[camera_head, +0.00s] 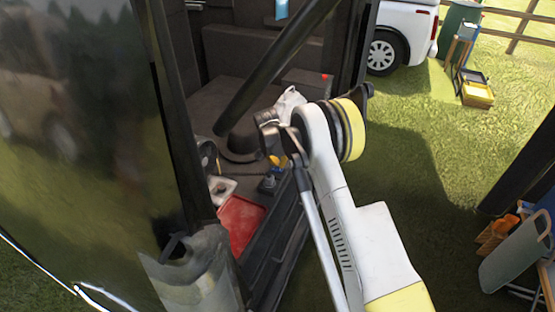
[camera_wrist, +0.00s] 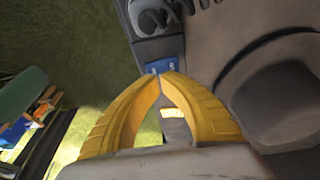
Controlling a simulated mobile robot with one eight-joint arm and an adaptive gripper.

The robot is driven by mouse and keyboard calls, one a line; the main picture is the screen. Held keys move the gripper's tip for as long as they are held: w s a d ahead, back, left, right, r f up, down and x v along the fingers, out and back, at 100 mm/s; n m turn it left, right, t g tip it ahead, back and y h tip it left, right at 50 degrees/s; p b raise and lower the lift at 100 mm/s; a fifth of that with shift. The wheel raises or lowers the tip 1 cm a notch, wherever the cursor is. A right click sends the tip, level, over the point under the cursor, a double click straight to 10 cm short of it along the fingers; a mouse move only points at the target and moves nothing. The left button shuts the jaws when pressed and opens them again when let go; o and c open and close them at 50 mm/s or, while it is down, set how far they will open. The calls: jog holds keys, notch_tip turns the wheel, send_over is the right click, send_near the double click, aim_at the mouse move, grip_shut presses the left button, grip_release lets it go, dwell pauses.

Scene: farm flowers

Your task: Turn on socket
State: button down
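A small blue part (camera_wrist: 166,66), which looks like a switch on the socket, sits on a dark grey strip in the wrist view. A dark rounded fitting (camera_wrist: 152,17) lies above it on the same strip; I cannot tell if it is the socket outlet. My gripper (camera_wrist: 160,75) has its yellow curved fingers together at the tips, with an empty gap lower between them. The tips overlap the lower edge of the blue part; contact cannot be told. In the head view my gripper (camera_head: 278,160) is mostly hidden behind my arm, above a small dark fitting (camera_head: 267,184) with blue on it.
A dark vehicle interior surrounds the fitting, with a red tray (camera_head: 239,222) below and a black diagonal bar (camera_head: 275,70) above. A large dark rounded housing (camera_wrist: 282,105) is at right in the wrist view.

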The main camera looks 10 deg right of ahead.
jog(key=shift+f, duration=0.35)
jog(key=shift+s+d+f+b, duration=0.15)
jog(key=shift+d+f+b, duration=0.1)
jog(key=shift+f+b, duration=0.25)
jog(key=shift+t+y, duration=0.3)
jog(key=shift+y, duration=0.1)
jog(key=shift+a, duration=0.15)
jog(key=shift+w+a+r, duration=0.2)
jog(key=shift+w+a, duration=0.25)
jog(key=shift+a, duration=0.05)
